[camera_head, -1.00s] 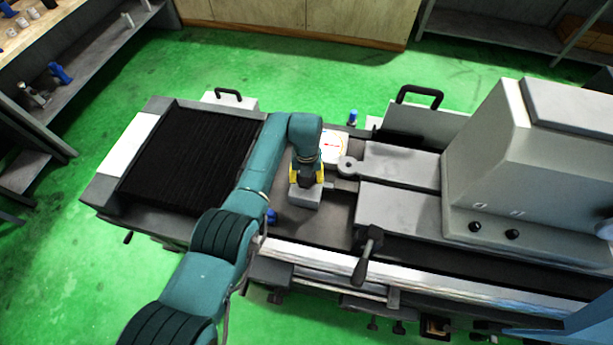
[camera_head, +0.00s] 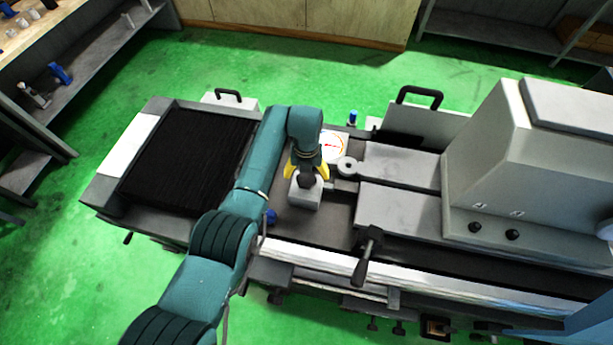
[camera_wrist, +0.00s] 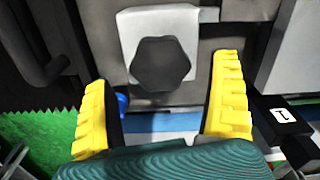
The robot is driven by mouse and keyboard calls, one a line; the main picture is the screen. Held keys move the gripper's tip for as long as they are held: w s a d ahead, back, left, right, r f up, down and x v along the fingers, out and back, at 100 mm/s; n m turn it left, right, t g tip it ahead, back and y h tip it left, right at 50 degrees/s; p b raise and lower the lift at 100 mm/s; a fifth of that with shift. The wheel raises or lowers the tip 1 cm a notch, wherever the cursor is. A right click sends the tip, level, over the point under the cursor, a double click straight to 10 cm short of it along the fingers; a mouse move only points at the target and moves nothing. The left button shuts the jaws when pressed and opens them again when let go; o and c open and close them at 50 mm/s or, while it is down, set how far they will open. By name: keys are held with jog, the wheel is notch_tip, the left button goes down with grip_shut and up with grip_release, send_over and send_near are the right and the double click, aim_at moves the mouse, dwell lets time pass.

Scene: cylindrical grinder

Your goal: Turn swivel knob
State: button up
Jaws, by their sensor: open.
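The swivel knob is a dark, six-lobed knob (camera_wrist: 160,65) on a light grey block (camera_wrist: 130,22), seen in the wrist view. In the head view the grey block (camera_head: 305,196) sits on the machine bed, and the dark knob (camera_head: 307,177) shows on top of it. My gripper (camera_wrist: 165,105) has yellow fingers spread wide, one at each side below the knob in the wrist view, with nothing between them. In the head view my gripper (camera_head: 307,172) is over the block, its fingers either side of the knob. I cannot tell whether they touch it.
A black-handled lever (camera_head: 367,255) is at the front. A large grey housing (camera_head: 530,160) fills the right. A black bellows cover (camera_head: 187,158) lies left.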

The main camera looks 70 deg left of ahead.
aim_at(307, 178)
notch_tip(307, 178, up, 10)
jog(key=shift+f, duration=0.15)
dwell(0.5)
